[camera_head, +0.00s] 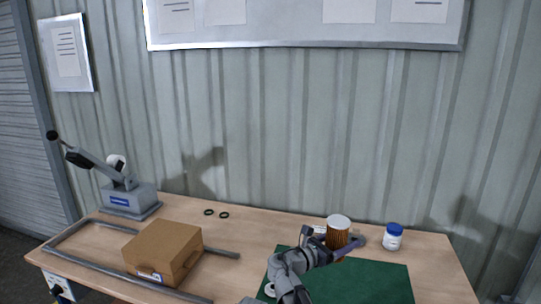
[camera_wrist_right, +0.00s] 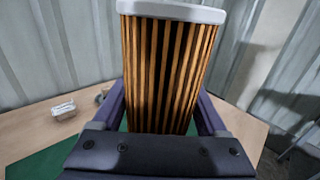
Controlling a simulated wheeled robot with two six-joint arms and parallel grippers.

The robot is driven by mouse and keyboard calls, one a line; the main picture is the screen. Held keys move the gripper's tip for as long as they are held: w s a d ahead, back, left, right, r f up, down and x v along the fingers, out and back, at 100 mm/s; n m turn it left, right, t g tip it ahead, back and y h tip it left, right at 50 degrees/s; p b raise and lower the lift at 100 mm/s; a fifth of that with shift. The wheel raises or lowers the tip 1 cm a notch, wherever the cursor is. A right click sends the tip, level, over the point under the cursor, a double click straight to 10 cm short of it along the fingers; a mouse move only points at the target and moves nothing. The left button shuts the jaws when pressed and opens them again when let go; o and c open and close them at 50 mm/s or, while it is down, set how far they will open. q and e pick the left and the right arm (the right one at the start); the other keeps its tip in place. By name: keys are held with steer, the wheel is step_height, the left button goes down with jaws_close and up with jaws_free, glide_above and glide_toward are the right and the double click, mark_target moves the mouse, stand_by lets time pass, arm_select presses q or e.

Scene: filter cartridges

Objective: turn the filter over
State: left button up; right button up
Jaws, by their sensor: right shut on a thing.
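The filter (camera_head: 338,229) is a cylinder with brown-orange pleats and a white end cap on top. It stands upright, or nearly so, at the back edge of the green mat (camera_head: 350,284). My right gripper (camera_head: 338,246) is shut around the filter's lower part. In the right wrist view the filter (camera_wrist_right: 165,70) rises between the two purple fingers (camera_wrist_right: 160,115), white cap up. Its bottom end is hidden behind the gripper's palm, so I cannot tell whether it touches the mat. My left gripper is not in view.
A white jar with a blue lid (camera_head: 393,236) stands right of the filter. A cardboard box (camera_head: 162,252) sits at the left inside a grey rail frame (camera_head: 100,264). Two black rings (camera_head: 216,213) lie at the back. A grey lever device (camera_head: 130,198) stands back left.

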step_height(320, 180, up, 2)
steer(key=shift+r+p, duration=0.15)
steer(key=shift+p, duration=0.35)
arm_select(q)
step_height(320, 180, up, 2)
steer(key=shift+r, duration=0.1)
arm_select(e)
steer(key=shift+w, duration=0.1)
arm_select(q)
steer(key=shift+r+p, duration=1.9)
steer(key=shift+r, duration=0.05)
arm_select(e)
steer(key=w+r+m, duration=0.3)
steer(key=w+m, duration=0.3)
steer(key=w, duration=0.1)
steer(key=shift+w+r, duration=0.4)
steer(key=m, duration=0.6)
